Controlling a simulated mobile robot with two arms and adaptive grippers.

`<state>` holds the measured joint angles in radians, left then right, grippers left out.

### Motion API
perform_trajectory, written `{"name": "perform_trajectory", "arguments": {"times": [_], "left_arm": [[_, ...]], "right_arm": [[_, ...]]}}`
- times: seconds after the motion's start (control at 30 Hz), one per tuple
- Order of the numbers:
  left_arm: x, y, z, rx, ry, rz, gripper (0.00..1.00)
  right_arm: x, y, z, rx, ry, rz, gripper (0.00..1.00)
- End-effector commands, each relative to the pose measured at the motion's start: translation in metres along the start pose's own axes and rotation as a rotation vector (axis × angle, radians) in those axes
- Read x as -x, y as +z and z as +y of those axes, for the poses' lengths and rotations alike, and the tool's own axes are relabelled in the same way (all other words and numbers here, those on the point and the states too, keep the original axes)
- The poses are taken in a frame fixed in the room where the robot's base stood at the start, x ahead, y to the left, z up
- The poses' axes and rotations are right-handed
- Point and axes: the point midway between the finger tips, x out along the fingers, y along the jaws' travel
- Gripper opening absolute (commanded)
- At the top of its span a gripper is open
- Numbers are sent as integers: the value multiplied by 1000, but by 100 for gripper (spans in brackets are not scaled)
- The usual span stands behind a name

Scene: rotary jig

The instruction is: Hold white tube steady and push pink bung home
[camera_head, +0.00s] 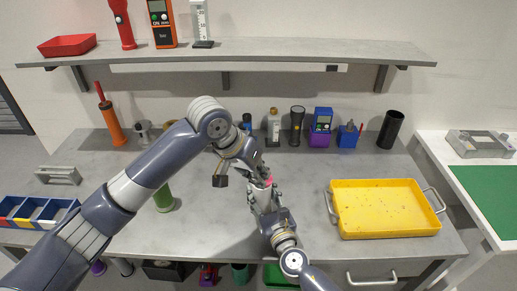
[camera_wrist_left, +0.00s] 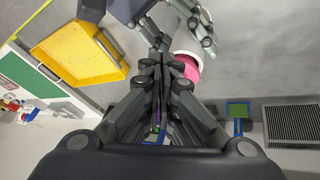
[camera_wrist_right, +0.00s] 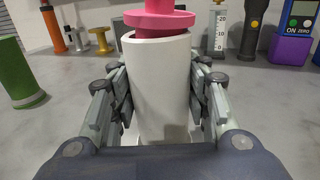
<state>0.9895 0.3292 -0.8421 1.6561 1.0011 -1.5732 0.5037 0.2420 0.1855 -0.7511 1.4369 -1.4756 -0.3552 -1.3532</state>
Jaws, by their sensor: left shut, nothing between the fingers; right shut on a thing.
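The white tube (camera_wrist_right: 158,85) stands between the fingers of my right gripper (camera_wrist_right: 163,95), which is shut on it. The pink bung (camera_wrist_right: 158,20) sits in the tube's top end, with its wide flange above the rim. In the left wrist view the bung (camera_wrist_left: 188,68) shows beside the fingertips of my left gripper (camera_wrist_left: 165,65), which is shut and empty. In the head view both grippers meet over the middle of the bench, and the bung (camera_head: 268,181) is mostly hidden between them. I cannot tell whether the left fingers touch the bung.
A yellow tray (camera_head: 385,208) lies to the right on the grey bench. A green cylinder (camera_head: 163,197) stands to the left, with blue bins (camera_head: 35,212) beyond it. Several tools and instruments line the back. A shelf (camera_head: 240,52) runs above.

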Motion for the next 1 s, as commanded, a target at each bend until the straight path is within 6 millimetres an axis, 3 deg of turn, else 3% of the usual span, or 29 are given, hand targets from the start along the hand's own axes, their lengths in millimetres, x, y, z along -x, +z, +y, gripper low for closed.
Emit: {"name": "perform_trajectory", "arguments": {"times": [0.03, 0.2, 0.47, 1.0], "left_arm": [[8, -12, 0, -37, -30, -16, 0], [30, -33, 0, -131, -108, -87, 0], [48, -47, -2, -193, -170, -140, 0], [0, -41, -12, -197, -173, -143, 0]], "right_arm": [[0, 0, 0, 0, 0, 0, 30], [0, 0, 0, 0, 0, 0, 30], [0, 0, 0, 0, 0, 0, 30], [0, 0, 0, 0, 0, 0, 30]]}}
